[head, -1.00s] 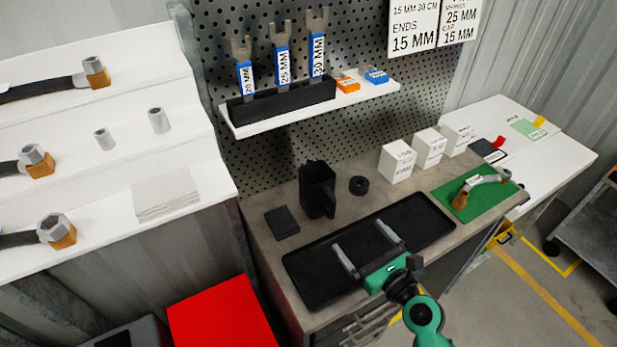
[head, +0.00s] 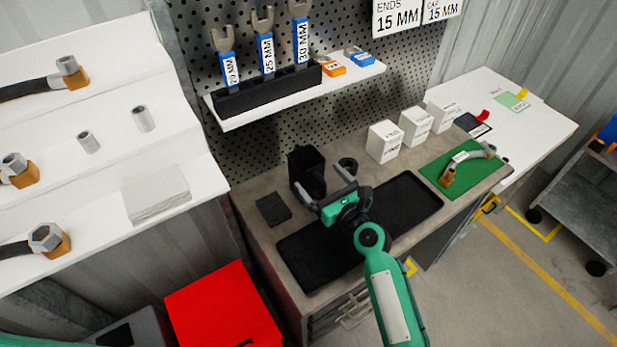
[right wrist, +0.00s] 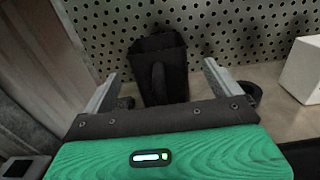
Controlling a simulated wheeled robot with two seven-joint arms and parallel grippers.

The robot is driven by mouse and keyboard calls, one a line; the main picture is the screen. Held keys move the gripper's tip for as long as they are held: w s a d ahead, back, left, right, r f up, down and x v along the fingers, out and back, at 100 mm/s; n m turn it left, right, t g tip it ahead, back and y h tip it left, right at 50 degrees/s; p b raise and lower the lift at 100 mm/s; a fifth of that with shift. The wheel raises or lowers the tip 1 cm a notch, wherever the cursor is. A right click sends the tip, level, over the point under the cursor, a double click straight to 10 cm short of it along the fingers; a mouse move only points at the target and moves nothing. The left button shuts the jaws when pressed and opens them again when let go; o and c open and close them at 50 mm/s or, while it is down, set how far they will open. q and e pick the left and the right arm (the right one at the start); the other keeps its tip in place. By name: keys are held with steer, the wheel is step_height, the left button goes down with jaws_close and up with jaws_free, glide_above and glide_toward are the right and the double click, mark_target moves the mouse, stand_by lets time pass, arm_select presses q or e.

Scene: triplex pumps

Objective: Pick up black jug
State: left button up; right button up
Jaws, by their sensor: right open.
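The black jug (head: 306,165) stands upright on the grey workbench in front of the pegboard. In the right wrist view the jug (right wrist: 160,72) is ahead of my right gripper, its handle facing me between the two fingers. My right gripper (head: 325,189) is open and empty, close in front of the jug on the near side. Its fingers (right wrist: 158,88) show on either side of the jug in the wrist view. I cannot tell whether they touch it. My left gripper is not in view.
A black tray (head: 420,199) lies under my right arm. A black ring (head: 348,164) stands right of the jug, a dark flat block (head: 273,209) left of it. White boxes (head: 384,142) and a green mat (head: 434,173) are farther right. A shelf (head: 222,122) overhangs behind.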

mark_target(315, 174)
steer(key=x, duration=0.3)
steer(key=shift+w+a, duration=0.2)
steer(key=shift+w, duration=0.05)
steer(key=shift+s, duration=0.1)
steer(key=c, duration=1.7)
